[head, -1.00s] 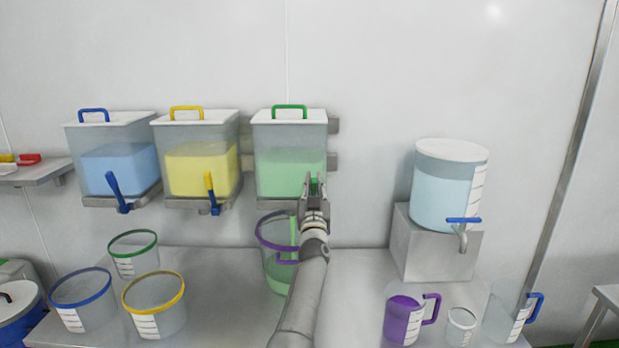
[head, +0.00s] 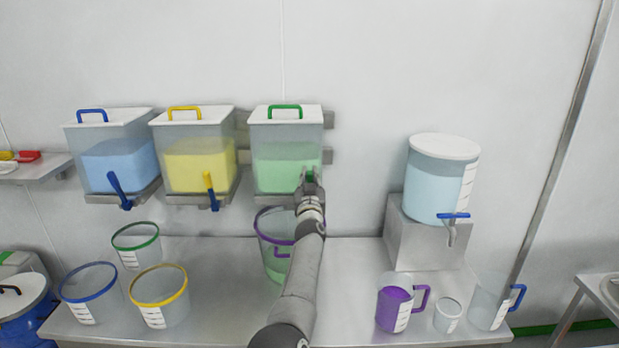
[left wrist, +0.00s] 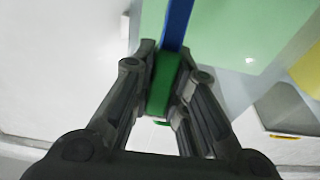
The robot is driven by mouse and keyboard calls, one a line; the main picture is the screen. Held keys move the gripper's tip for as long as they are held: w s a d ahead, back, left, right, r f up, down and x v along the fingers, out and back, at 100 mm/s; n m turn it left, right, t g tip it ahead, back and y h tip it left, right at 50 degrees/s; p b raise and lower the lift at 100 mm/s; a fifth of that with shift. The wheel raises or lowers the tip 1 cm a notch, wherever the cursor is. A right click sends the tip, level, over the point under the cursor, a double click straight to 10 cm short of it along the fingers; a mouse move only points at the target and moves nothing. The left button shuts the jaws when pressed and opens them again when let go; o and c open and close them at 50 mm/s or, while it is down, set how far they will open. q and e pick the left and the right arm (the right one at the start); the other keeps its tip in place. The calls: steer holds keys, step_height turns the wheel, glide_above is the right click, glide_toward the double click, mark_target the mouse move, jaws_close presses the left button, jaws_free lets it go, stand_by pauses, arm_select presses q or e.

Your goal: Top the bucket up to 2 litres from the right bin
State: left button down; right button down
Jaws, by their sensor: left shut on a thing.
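The right bin (head: 287,138) is the clear bin with green contents and a green lid handle, on the wall shelf. My left gripper (head: 310,180) is at its lower front and shut on the green valve lever, which shows between the fingers in the left wrist view (left wrist: 163,82). A blue strip (left wrist: 177,22) runs above the lever there. The bucket (head: 262,228) has a purple rim and handle and stands under this bin on the bench. It holds some green material; my arm hides its right side and its scale. My right gripper is not in view.
A blue bin (head: 115,160) and a yellow bin (head: 198,160) hang to the left. Several empty rimmed buckets stand below them. On the right are a water tank (head: 440,180) on a metal stand, a purple jug (head: 395,305), a small beaker (head: 447,316) and a blue-handled jug (head: 490,303).

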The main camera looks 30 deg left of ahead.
arm_select(q)
steer(key=shift+r, duration=0.15)
steer(key=c, duration=1.8)
jaws_free()
steer(key=o, duration=0.4)
steer(key=shift+w, duration=0.15)
steer(key=shift+v, duration=3.75)
